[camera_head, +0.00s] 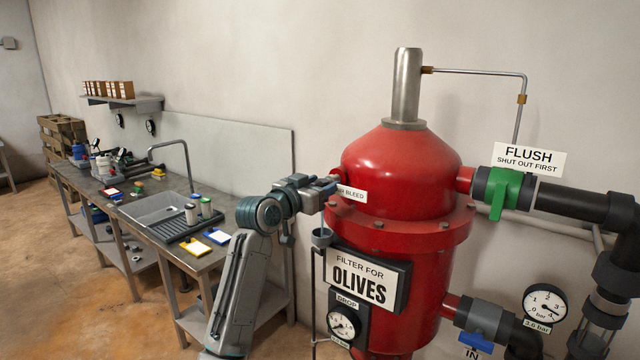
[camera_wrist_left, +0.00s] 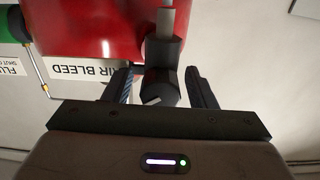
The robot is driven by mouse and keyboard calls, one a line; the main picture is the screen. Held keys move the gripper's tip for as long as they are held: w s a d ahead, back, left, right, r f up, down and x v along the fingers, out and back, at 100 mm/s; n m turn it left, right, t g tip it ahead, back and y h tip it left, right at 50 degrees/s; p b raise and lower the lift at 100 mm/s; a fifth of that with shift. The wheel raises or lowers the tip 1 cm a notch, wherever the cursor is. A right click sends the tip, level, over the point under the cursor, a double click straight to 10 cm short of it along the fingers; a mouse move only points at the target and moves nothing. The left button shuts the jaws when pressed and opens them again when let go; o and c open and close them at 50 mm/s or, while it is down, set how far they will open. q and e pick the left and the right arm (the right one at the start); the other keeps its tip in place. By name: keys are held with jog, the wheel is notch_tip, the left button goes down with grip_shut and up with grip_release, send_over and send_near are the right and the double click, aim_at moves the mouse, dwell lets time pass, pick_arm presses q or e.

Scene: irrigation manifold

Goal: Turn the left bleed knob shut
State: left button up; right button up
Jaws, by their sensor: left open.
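My left gripper (camera_head: 330,188) is at the left side of the red filter tank (camera_head: 400,170), in front of part of the AIR BLEED label (camera_head: 352,195). In the left wrist view the left gripper (camera_wrist_left: 163,88) is open. Its two fingers stand on either side of a dark round bleed knob (camera_wrist_left: 160,86), with a visible gap on each side. The knob has a short slanted white mark on its face. A dark fitting with a grey pipe sits behind it. The head view does not show the knob clearly behind the gripper. My right gripper is in neither view.
A FLUSH valve with a green handle (camera_head: 499,192) is on the tank's right. A blue handle (camera_head: 477,341) and pressure gauge (camera_head: 544,304) are lower right. A grey funnel cup (camera_head: 321,237) sits below the gripper. A workbench (camera_head: 150,212) stands at left.

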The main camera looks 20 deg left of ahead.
pick_arm(q)
jog(key=c, duration=1)
jog(key=shift+o, duration=0.2)
jog(key=n+p, duration=0.3)
jog(key=n, duration=0.2)
jog(key=shift+a+r+n+p, duration=0.1)
jog(key=shift+n+p, duration=0.2)
jog(key=shift+p, duration=0.1)
jog(key=n+p, duration=0.3)
jog(key=n, duration=0.2)
jog(key=shift+f, duration=0.2)
jog(key=o, duration=1)
jog(key=shift+a, duration=0.1)
jog(key=shift+c, duration=0.2)
